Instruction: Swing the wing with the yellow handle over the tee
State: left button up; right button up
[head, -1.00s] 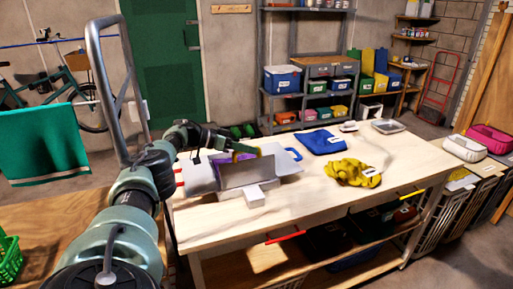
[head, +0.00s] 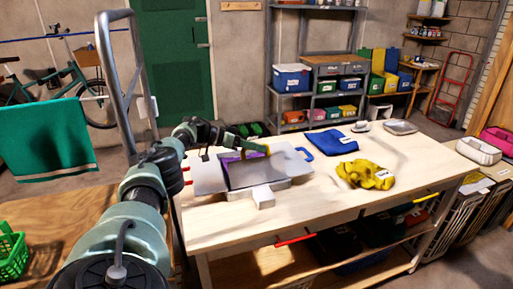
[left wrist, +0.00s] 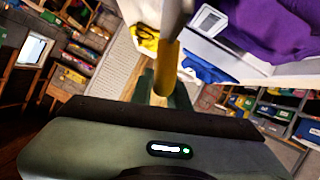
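The folding board lies on the workbench, with a flat grey plate on the left (head: 207,176) and another on the right (head: 289,160). The wing with the yellow handle (head: 252,174) is a grey panel standing steeply raised at the front of the board. Purple cloth (head: 251,153) shows behind its top edge, and in the left wrist view (left wrist: 270,28). My left gripper (head: 246,137) is over the raised wing. In the left wrist view the yellow handle (left wrist: 166,68) sits between its green fingers, which look closed on it. My right gripper is not in view.
The board's blue handle (head: 305,153) points to the back right. A blue cloth (head: 330,143) and a crumpled yellow cloth (head: 365,174) lie to the right on the workbench (head: 335,210).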

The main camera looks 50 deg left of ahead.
pick_arm(q)
jog(key=o, duration=0.4)
jog(key=shift+w+f, duration=0.1)
jog(key=shift+c, duration=0.2)
notch_tip(320, 180, up, 20)
jog(key=p, duration=1.8)
jog(key=shift+p, duration=0.35)
